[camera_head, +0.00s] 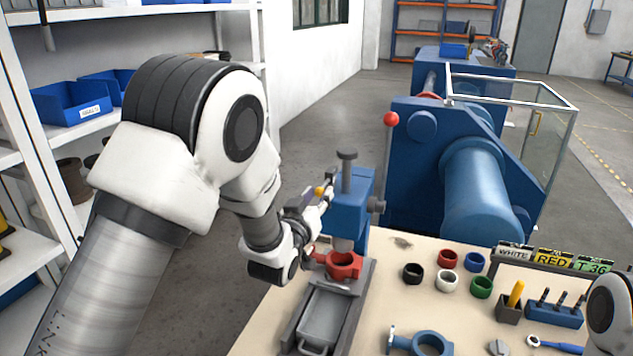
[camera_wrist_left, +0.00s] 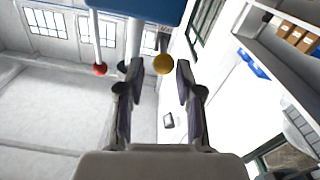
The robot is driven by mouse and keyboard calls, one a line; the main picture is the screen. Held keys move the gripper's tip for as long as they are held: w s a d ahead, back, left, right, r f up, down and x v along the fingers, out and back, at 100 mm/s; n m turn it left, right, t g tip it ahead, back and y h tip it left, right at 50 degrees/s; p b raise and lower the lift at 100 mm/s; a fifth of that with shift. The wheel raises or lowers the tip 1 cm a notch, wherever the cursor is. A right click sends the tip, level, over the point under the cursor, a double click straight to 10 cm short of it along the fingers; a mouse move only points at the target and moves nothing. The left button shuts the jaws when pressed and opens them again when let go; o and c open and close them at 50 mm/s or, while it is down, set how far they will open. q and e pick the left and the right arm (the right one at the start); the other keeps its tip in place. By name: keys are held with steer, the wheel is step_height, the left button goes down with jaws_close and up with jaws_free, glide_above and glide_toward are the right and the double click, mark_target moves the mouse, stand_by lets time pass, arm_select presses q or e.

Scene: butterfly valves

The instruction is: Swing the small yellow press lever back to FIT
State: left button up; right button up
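The blue press (camera_head: 346,207) stands at the bench's back left with a dark screw on top. Its small yellow lever knob (camera_head: 319,191) is on the press's left side; the knob also shows in the left wrist view (camera_wrist_left: 163,64). My left gripper (camera_head: 326,188) is at the knob. In the left wrist view its two fingers (camera_wrist_left: 159,68) are spread, with the knob between the tips and a gap on each side. A red valve body (camera_head: 343,265) sits under the press. I cannot read any FIT mark. My right gripper is out of view.
A grey tray (camera_head: 323,315) lies in front of the press. Several coloured rings (camera_head: 447,281), a blue valve body (camera_head: 425,343) and a label rack (camera_head: 550,259) are on the bench. A red-knobbed lever (camera_head: 391,119) stands behind. A shelf (camera_head: 110,24) is at left.

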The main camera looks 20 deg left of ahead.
mark_target(325, 184)
arm_select(q)
steer(key=w+p, duration=0.1)
steer(key=w, duration=0.5)
steer(key=shift+w+a+f+p, duration=0.2)
steer(key=shift+w+p, duration=0.05)
steer(key=shift+p, duration=0.15)
steer(key=shift+d, duration=0.2)
jaws_close()
